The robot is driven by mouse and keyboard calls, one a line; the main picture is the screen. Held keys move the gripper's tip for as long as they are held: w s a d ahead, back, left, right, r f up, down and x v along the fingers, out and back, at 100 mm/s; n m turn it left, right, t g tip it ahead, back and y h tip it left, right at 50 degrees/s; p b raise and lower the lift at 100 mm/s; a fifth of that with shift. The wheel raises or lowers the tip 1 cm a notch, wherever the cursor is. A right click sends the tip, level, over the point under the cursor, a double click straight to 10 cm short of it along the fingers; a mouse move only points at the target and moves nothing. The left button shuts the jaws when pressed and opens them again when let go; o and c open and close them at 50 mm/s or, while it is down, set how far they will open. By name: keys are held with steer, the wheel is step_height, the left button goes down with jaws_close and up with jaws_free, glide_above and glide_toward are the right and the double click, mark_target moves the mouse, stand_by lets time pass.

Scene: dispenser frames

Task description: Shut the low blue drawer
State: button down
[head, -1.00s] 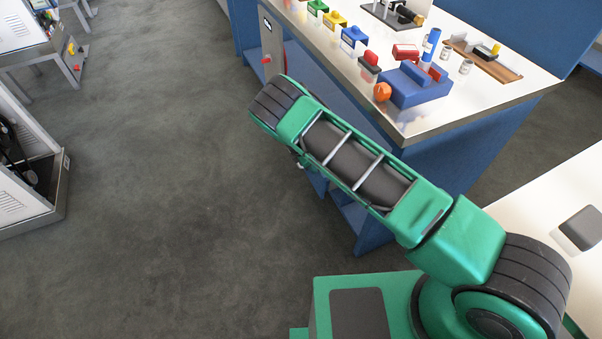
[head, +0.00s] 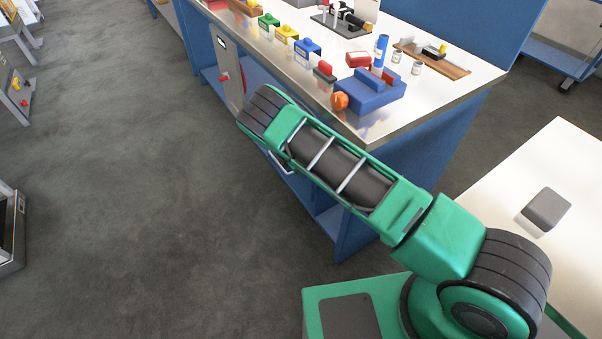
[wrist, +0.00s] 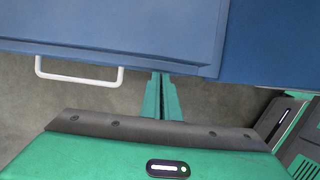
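The low blue drawer (wrist: 110,38) fills the upper left of the wrist view, with its white bar handle (wrist: 78,76) along its near edge. In the head view my arm hides most of it; a pale handle (head: 281,164) shows beside my forearm, under the bench. My gripper (wrist: 164,78) shows in the wrist view as two green fingers close together with nothing between them. Their tips are at the drawer's near edge, right of the handle. I cannot tell whether they touch it. The gripper is hidden in the head view.
The steel-topped blue bench (head: 425,110) carries a blue block (head: 368,94), an orange ball (head: 340,101) and several coloured boxes. A white table (head: 545,170) with a grey block stands at right. Grey floor (head: 140,200) is open at left.

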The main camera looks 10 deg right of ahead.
steer(key=shift+w+d, duration=0.2)
steer(key=shift+d, duration=0.6)
steer(key=s+a+r, duration=0.3)
steer(key=a+r, duration=0.5)
steer(key=r, duration=0.1)
steer(key=shift+s+a, duration=0.3)
steer(key=shift+a, duration=0.05)
steer(key=shift+s, duration=0.1)
